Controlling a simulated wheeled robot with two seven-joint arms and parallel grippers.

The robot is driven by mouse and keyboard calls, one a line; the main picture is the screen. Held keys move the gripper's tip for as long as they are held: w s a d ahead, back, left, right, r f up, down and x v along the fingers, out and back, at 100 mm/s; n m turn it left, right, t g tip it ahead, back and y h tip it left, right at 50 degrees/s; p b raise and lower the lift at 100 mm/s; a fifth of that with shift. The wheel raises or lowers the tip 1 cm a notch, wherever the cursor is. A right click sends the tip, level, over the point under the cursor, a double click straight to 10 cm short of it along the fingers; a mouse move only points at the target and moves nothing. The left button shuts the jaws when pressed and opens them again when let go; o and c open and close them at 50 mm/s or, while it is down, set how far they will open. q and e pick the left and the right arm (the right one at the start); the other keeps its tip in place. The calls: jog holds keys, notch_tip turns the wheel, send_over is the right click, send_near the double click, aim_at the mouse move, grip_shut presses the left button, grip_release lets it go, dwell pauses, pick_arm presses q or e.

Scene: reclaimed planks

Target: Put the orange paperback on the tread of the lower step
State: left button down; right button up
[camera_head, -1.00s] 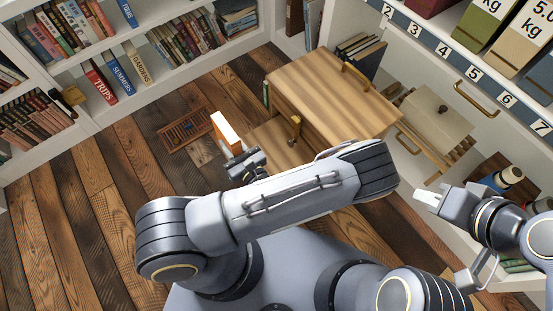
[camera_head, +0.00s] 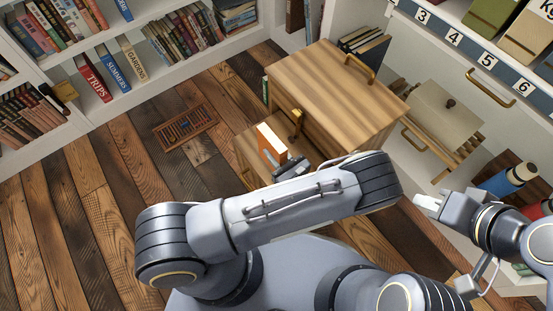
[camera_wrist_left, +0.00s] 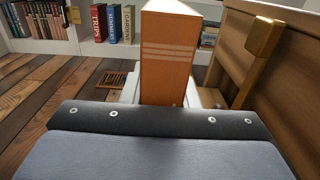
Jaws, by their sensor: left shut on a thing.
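The orange paperback (camera_head: 270,147) is upright in my left gripper (camera_head: 285,165), which is shut on it. In the left wrist view the orange cover (camera_wrist_left: 167,62) stands between the fingers. In the head view the book appears over the lower step (camera_head: 247,147) of the wooden step unit; I cannot tell whether it touches the tread. My arm hides part of that step. The upper step (camera_head: 330,90) rises to the right of the book. My right gripper (camera_head: 428,204) is at the right, away from the book; its finger gap is unclear.
A brass handle (camera_head: 297,121) stands close beside the book, and it also shows in the left wrist view (camera_wrist_left: 265,37). A floor grate (camera_head: 187,127) lies on the planks to the left. Bookshelves (camera_head: 100,60) line the back. The plank floor at left is clear.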

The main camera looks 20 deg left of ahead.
pick_arm(q)
jog(key=shift+d+f+b, duration=0.15)
jog(key=shift+f+b, duration=0.75)
jog(key=shift+f, duration=0.8)
jog(key=shift+f, duration=0.2)
jog(key=c, duration=1.1)
grip_release()
